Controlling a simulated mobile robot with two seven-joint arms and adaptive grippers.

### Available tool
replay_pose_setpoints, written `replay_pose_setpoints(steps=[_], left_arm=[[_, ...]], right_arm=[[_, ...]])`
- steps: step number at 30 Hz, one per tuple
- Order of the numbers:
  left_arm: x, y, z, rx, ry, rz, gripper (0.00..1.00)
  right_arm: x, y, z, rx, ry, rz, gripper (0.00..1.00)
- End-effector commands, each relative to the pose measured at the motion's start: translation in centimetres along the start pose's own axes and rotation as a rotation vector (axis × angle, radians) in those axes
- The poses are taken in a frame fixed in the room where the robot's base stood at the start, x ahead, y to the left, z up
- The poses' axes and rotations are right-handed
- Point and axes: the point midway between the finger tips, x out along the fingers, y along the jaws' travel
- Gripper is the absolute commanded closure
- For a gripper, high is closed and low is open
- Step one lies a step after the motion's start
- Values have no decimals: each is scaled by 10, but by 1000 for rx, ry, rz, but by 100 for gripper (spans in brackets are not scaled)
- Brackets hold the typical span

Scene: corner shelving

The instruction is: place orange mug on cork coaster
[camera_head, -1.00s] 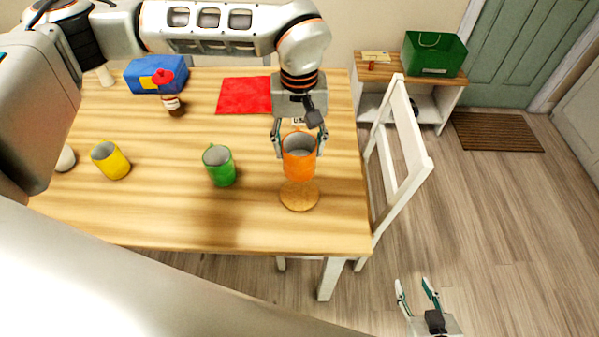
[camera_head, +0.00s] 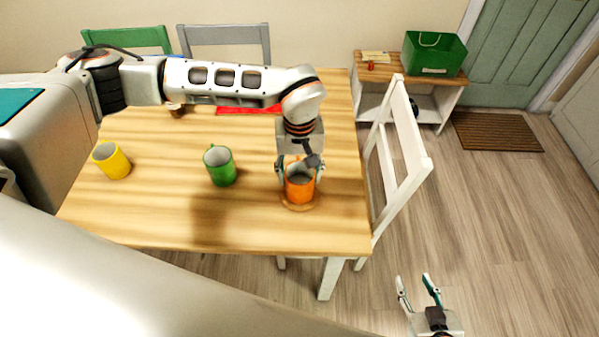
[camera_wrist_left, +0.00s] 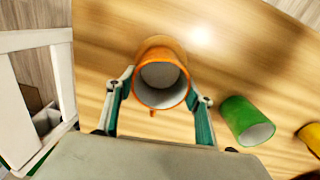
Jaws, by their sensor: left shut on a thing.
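The orange mug (camera_head: 299,187) stands upright at the right part of the table, on or just over the cork coaster (camera_head: 298,206). Only the coaster's rim shows around the mug's base, and I cannot tell whether the two touch. My left gripper (camera_head: 298,176) is shut on the mug, with a finger on each side. My right gripper (camera_head: 419,290) is open and empty, over the floor at the lower right.
A green mug (camera_head: 220,167) stands left of the orange mug, and a yellow mug (camera_head: 112,161) stands farther left. A white chair (camera_head: 402,150) is close to the table's right edge. Behind my left arm lies a red mat (camera_head: 240,111). The front table (camera_head: 150,222) is clear.

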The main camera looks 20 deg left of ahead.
Motion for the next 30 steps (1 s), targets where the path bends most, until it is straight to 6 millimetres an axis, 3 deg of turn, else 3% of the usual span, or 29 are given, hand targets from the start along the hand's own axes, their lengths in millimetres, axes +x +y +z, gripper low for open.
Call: replay_pose_setpoints(steps=[5, 6, 8, 20, 23, 30], left_arm=[[3, 0, 0, 0, 0, 0, 81], [4, 0, 0, 0, 0, -1, 43], [3, 0, 0, 0, -1, -1, 31], [-2, 0, 0, 0, -1, 0, 31], [-11, 1, -1, 1, 2, 2, 31], [-58, 1, -1, 2, 5, 2, 31]], right_arm=[[2, 0, 4, 0, -3, 0, 60], [1, 0, 4, 0, -4, 0, 60], [1, 0, 4, 0, -4, -1, 60], [0, 0, 1, 0, -3, 0, 60], [0, 0, 1, 0, 1, 0, 60], [3, 0, 4, 0, 2, 0, 60]])
